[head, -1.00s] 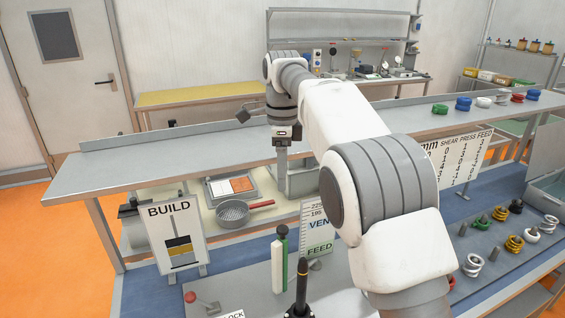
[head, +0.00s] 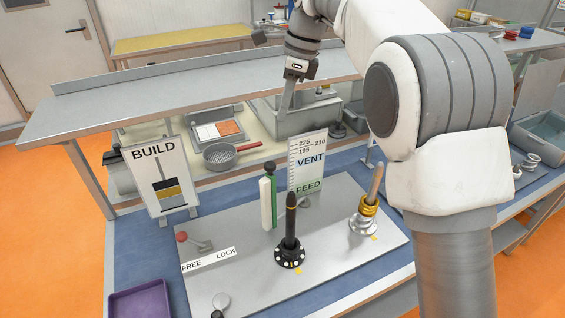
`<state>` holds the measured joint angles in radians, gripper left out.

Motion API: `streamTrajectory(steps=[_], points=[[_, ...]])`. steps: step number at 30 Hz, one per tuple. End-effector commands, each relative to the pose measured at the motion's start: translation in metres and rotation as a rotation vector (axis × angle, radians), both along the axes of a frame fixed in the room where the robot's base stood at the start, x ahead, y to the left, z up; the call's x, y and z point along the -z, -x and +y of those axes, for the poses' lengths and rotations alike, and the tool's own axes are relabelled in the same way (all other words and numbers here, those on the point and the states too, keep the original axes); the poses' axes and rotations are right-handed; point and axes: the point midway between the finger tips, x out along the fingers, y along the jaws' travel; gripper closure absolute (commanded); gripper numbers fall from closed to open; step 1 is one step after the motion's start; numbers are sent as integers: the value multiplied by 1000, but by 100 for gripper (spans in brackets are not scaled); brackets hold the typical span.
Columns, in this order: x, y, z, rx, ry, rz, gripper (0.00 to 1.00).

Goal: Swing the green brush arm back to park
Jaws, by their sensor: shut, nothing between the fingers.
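My gripper (head: 284,112) points down over the back bench, behind the signs and well away from that piece. Its narrow fingers are shut and hold nothing. A black post (head: 290,222) on a round flange stands in front of the green piece.
A post with gold rings (head: 369,206) stands on the plate's right. A red-knobbed lever (head: 195,241) sits by the FREE LOCK label (head: 208,259). BUILD (head: 163,180) and VENT/FEED (head: 308,163) signs stand behind.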

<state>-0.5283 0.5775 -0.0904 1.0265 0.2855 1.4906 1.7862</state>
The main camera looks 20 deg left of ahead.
Motion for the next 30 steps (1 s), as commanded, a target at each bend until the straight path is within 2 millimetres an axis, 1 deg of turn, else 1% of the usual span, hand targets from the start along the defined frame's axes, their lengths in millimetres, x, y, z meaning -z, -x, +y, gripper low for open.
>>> streamTrajectory(steps=[1, 12, 21, 26, 30], points=[[10, 2, -10, 25, -44, 9, 100], [39, 22, -58, 239, -351, 19, 100], [66, 40, -97, 456, -526, -17, 100], [74, 46, -109, 526, -565, -32, 100], [78, 47, -109, 544, -575, -36, 100]])
